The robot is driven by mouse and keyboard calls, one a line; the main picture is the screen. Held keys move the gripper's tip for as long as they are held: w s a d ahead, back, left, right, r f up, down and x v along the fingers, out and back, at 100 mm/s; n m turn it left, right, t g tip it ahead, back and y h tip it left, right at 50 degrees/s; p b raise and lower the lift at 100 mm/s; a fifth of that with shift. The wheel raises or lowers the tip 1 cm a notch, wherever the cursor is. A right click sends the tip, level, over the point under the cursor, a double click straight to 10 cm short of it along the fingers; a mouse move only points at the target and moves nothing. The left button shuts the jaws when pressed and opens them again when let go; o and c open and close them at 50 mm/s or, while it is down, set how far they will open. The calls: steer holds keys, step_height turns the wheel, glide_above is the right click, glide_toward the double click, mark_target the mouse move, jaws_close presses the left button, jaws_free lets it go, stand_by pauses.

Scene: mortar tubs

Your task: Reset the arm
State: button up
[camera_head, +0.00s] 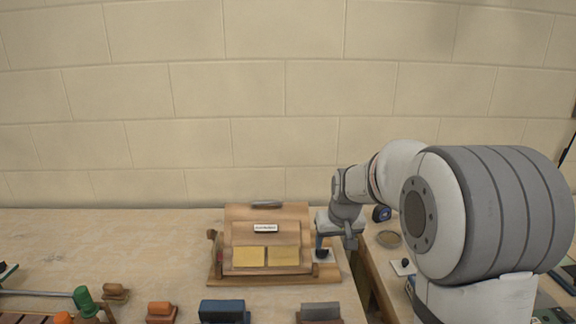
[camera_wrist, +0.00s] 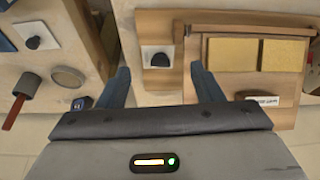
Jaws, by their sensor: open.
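My gripper (camera_head: 336,243) is open and points down over the right end of a wooden box-like stand (camera_head: 266,222) on the bench. In the wrist view its two dark fingers (camera_wrist: 160,76) are spread apart with nothing held between them. A pale plate with a dark knob (camera_wrist: 160,58) shows beyond the fingers, in line with the gap; I cannot tell the height between them. In the head view the dark knob (camera_head: 322,253) sits partly under the gripper. My arm reaches in from the right.
The stand carries two yellow pads (camera_head: 249,257) and a white label (camera_head: 265,228). Several coloured-handled blocks, including a blue one (camera_head: 224,311), line the front edge. A second surface at right, beyond a gap, holds a round dish (camera_head: 389,239). The bench's left back is clear.

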steer(key=s+r+m+g, duration=0.1)
steer(key=s, duration=2.7)
steer(key=shift+s+d+r, duration=0.15)
steer(key=shift+s+d, duration=0.15)
steer(key=shift+d, duration=0.05)
